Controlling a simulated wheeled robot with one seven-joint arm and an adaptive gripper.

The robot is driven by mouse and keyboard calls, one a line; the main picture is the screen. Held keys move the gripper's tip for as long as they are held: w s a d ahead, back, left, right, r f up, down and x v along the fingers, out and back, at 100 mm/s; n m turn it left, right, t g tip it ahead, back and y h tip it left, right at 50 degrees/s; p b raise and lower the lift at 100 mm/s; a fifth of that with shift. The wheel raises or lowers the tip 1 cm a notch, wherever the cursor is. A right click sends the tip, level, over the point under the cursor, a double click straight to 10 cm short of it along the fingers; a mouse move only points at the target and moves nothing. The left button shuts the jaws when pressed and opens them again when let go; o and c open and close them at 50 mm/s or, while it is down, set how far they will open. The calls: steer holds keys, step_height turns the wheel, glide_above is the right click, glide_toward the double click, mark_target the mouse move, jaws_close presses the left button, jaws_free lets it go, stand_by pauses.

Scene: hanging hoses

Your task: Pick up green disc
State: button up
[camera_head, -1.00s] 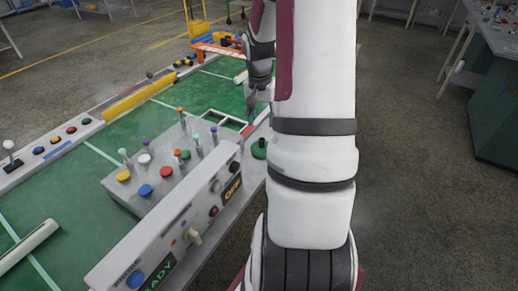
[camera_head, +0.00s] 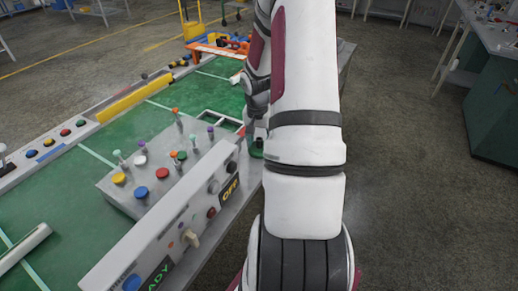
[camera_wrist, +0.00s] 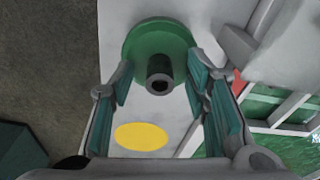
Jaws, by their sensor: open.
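The green disc (camera_wrist: 140,45) lies on the light grey surface in the upper middle of the wrist view. A dark hollow post (camera_wrist: 160,78) stands up from its middle. My gripper (camera_wrist: 160,80) is open, with its teal finger pads on either side of the post and the near part of the disc. I cannot tell whether either finger touches it. In the head view the disc (camera_head: 256,153) is at the table's right edge, partly hidden by my gripper (camera_head: 254,136) just above it.
A yellow oval mark (camera_wrist: 141,136) is on the surface near the disc. A grey control box with several coloured buttons and upright pegs (camera_head: 165,170) stands close on the left. The green mat (camera_head: 60,205) spreads beyond it. Floor is open at the right.

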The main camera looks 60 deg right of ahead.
jaws_close()
steer(key=shift+r, duration=0.1)
